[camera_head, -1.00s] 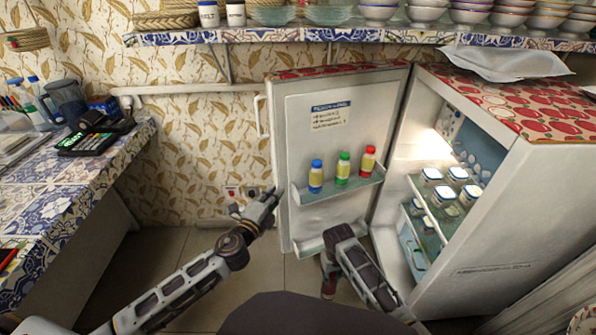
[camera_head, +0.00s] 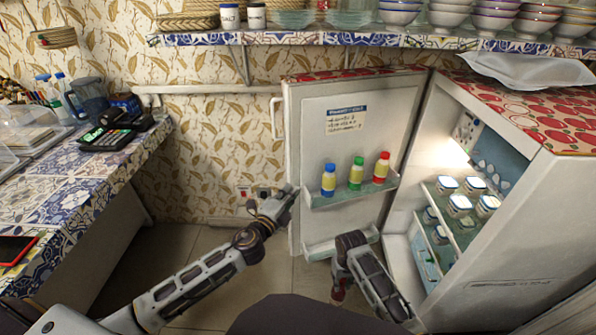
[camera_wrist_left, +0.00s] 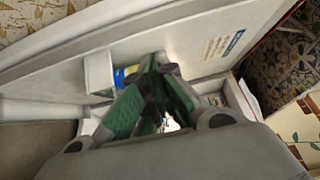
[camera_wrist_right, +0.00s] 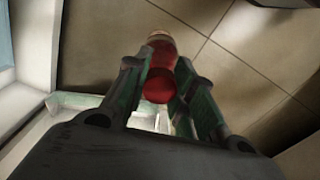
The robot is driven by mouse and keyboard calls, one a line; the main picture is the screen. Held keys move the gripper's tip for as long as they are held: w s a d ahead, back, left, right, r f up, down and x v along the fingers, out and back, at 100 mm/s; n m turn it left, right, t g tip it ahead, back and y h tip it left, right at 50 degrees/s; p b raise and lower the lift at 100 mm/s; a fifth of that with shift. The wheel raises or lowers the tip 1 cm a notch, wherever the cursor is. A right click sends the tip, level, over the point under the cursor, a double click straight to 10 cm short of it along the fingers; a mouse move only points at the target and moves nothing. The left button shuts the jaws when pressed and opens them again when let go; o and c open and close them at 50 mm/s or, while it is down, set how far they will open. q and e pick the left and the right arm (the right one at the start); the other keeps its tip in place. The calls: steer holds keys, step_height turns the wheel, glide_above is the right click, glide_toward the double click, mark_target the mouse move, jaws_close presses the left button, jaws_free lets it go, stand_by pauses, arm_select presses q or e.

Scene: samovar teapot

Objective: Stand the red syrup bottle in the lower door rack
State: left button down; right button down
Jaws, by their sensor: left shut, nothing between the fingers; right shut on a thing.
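The red syrup bottle (camera_wrist_right: 160,86) is dark red with a paler end. My right gripper (camera_wrist_right: 159,66) is shut on it; in the head view the bottle (camera_head: 338,292) shows low, beneath my right forearm, which hides most of the gripper. The lower door rack (camera_head: 318,250) is a pale greenish tray low on the open fridge door. It also shows left of the gripper in the right wrist view (camera_wrist_right: 72,101), with the bottle apart from its visible part. My left gripper (camera_head: 284,203) is shut and empty at the door's free edge.
The upper door rack (camera_head: 345,195) holds a blue-capped bottle (camera_head: 328,180), a green-capped bottle (camera_head: 356,173) and a red-capped bottle (camera_head: 381,167). The fridge interior shelves with jars (camera_head: 460,206) stand open at right. Floor is clear left of the door.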

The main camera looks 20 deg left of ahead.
arm_select(q)
steer(key=b, duration=0.1)
glide_toward(304, 162)
steer(key=shift+w+d, duration=0.75)
steer(key=shift+d, duration=0.9)
arm_select(e)
steer(key=shift+f, duration=0.55)
arm_select(q)
steer(key=shift+w+a+b, duration=0.5)
steer(key=shift+w+a, duration=0.7)
steer(key=shift+w, duration=0.35)
arm_select(e)
steer(key=shift+f, duration=0.5)
